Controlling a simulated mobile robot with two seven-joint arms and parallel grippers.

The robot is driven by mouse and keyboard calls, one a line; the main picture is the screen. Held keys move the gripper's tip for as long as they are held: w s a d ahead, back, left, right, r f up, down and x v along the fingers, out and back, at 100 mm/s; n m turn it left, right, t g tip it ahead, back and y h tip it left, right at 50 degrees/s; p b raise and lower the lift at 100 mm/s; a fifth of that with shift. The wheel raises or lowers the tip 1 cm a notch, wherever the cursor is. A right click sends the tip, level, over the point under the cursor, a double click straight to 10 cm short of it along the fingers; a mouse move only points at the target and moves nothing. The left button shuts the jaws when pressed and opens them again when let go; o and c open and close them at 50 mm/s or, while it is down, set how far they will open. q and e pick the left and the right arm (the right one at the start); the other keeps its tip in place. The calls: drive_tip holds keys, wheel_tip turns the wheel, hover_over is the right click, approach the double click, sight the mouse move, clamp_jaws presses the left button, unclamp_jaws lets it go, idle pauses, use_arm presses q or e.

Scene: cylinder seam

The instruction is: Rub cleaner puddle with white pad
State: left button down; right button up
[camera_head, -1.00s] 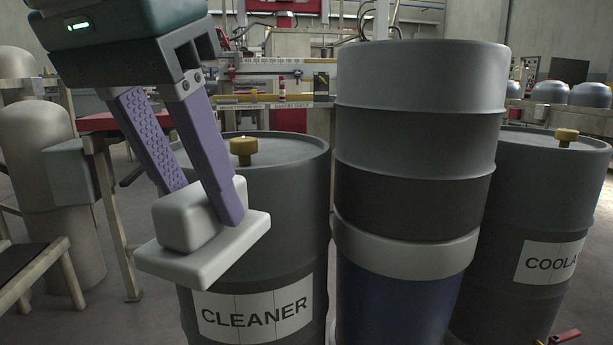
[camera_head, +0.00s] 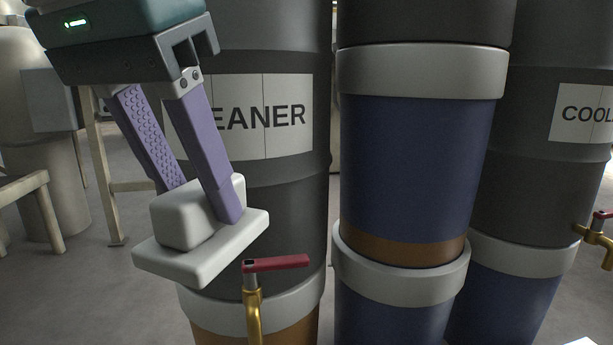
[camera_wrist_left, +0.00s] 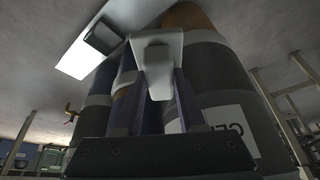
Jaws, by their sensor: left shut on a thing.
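My left gripper (camera_head: 204,200) is shut on the grip block of the white pad (camera_head: 200,255). The pad is held in the air in front of the cleaner drum (camera_head: 285,205), tilted a little. The pad also shows in the left wrist view (camera_wrist_left: 158,50) between the fingers. The drum's label (camera_head: 270,118) is partly hidden by my gripper. A brass tap (camera_head: 253,315) with a red lever is low on this drum, just right of the pad. No cleaner puddle can be made out. My right gripper is not in view.
A blue and dark stacked drum (camera_head: 410,165) stands in the middle. The coolant drum (camera_head: 520,200) with a brass tap (camera_head: 597,240) is at the right. A light wooden stand (camera_head: 102,170) is at the left. Grey floor (camera_head: 75,290) is free at lower left.

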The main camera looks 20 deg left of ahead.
use_arm(q)
drive_tip(key=shift+d+r, duration=0.1)
drive_tip(key=shift+r, duration=0.1)
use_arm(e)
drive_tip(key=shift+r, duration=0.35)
